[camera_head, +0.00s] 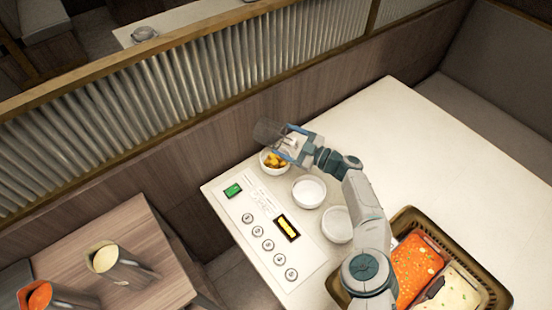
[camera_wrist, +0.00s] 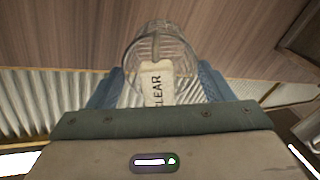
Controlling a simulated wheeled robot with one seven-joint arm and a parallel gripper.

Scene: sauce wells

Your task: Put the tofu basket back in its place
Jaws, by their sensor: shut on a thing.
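My gripper (camera_head: 290,146) is shut on a clear see-through cup (camera_head: 267,131), held tilted near the far left end of the table by the wooden partition. In the wrist view the cup (camera_wrist: 160,42) sits between the blue fingers of my gripper (camera_wrist: 160,88), and a pale label on it reads "CLEAR". A bowl with yellow-orange pieces (camera_head: 272,162) is just below the cup in the head view. A brown woven basket (camera_head: 467,258) at the lower right holds an orange food section (camera_head: 414,268) and a pale one (camera_head: 455,292). I cannot tell which thing is the tofu basket.
Two white bowls (camera_head: 309,192) (camera_head: 337,224) stand in a row beside a button panel (camera_head: 268,236) with a green and a yellow display. Two metal pitchers of sauce (camera_head: 105,258) (camera_head: 45,297) are on the wooden side table. The table's (camera_head: 420,150) right part is clear.

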